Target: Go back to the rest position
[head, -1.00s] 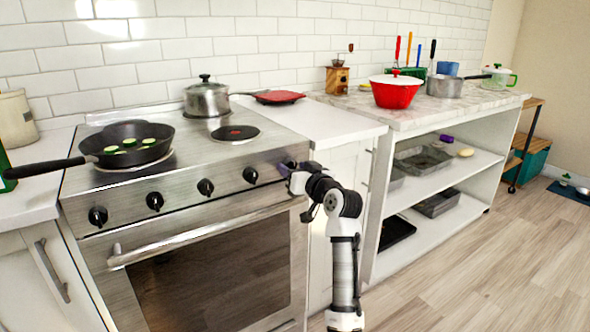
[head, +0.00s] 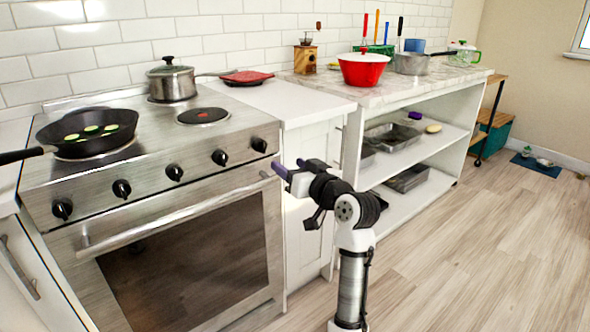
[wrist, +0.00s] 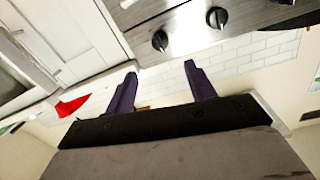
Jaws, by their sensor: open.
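My gripper (head: 287,167) is in front of the right end of the stove (head: 190,190), near its last knob and the white cabinet beside it. In the wrist view its two dark purple fingers (wrist: 160,85) stand apart with nothing between them. The wrist view looks tilted, with the stove's knobs (wrist: 160,41) past the fingertips. My gripper is apart from the stove front as far as I can tell.
A black pan (head: 88,135) with green slices and a lidded steel pot (head: 172,82) stand on the stove. A red pot (head: 362,72) stands on the marble-topped shelving (head: 400,93), with trays (head: 392,137) below. The wooden floor (head: 480,250) at right is clear.

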